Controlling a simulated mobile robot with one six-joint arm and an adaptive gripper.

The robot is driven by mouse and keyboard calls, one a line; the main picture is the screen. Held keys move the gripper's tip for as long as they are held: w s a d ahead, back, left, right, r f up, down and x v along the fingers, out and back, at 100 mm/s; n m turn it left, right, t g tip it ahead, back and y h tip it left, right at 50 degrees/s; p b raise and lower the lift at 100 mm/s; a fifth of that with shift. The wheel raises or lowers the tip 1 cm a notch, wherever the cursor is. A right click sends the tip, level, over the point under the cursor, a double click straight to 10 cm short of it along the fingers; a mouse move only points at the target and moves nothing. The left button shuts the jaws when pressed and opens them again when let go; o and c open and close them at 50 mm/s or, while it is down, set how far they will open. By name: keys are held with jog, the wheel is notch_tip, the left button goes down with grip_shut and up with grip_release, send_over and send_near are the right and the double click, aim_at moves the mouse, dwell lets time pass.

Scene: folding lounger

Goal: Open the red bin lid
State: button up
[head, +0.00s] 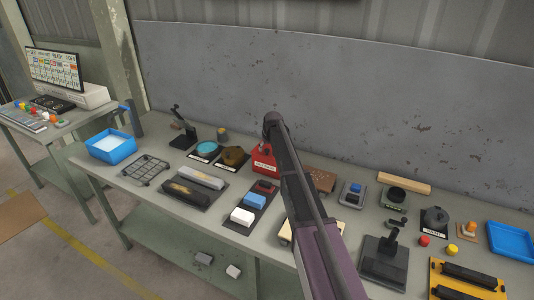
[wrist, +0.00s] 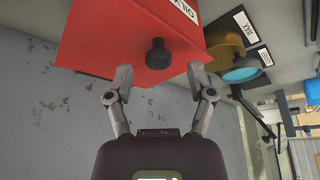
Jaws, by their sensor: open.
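The red bin (head: 264,160) stands on the long workbench near the wall, partly hidden by my arm in the head view. In the wrist view the red bin (wrist: 100,38) fills the top middle, with a white label in part view. A dark round knob (wrist: 157,54) sticks out from its red face. My gripper (wrist: 158,72) is open and empty, with one fingertip to each side of the knob in the picture. The fingertips overlap the red face, but I cannot tell if they touch it. In the head view my fingers are not clearly visible.
A teal-topped round container (head: 207,149) and a brown-gold one (head: 234,156) stand just left of the bin. White and blue blocks lie in front on a dark strip (head: 235,226). The grey wall panel (head: 370,100) rises close behind. A blue tray (head: 110,145) is at the left end.

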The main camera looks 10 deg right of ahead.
jog(key=shift+w+f+b, duration=0.2)
jog(key=shift+f+b, duration=0.15)
jog(key=shift+f, duration=0.2)
grip_shut()
